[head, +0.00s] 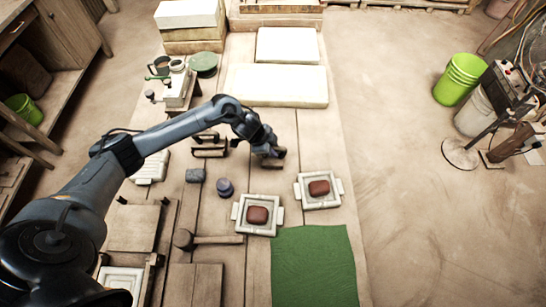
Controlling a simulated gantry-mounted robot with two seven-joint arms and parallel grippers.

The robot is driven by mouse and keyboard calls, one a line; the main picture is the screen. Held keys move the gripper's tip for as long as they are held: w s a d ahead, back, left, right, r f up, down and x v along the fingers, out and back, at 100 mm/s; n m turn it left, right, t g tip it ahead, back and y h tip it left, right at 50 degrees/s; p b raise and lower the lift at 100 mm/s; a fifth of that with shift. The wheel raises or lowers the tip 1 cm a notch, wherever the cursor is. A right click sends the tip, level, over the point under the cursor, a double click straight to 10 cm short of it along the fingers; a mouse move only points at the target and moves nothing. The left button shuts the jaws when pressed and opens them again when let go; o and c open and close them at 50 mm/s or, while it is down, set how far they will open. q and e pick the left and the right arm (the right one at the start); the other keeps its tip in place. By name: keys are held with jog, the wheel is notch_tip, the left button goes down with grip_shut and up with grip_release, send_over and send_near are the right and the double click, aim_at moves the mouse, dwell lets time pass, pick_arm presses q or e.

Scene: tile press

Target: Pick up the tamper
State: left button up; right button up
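A small dark purple-blue round piece with a knob (225,187), which looks like the tamper, stands on the wooden table left of the nearer mould. My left gripper (275,156) points down over the table, beyond and to the right of this piece and apart from it. A small dark shape shows at its fingertips; I cannot tell whether the fingers are open or shut. Two pale square moulds, one nearer (241,224) and one farther right (333,202), each hold a reddish-brown clay lump. My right gripper is not in view.
A green cloth (313,268) covers the front right. Dark-handled wooden tools (209,151) lie beside my arm. Pale slabs (276,85) fill the back.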

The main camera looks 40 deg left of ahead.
pick_arm(q)
grip_shut()
jog(key=shift+r, duration=0.15)
jog(key=shift+r, duration=0.4)
notch_tip(320, 180, up, 3)
jog(key=shift+r+p, duration=0.1)
jog(key=shift+p, duration=0.65)
jog(key=s+d+r+p, duration=0.3)
jog(key=d+r, duration=0.3)
jog(key=d, duration=0.5)
jog(key=shift+d+r, duration=0.15)
jog(key=shift+r, duration=0.25)
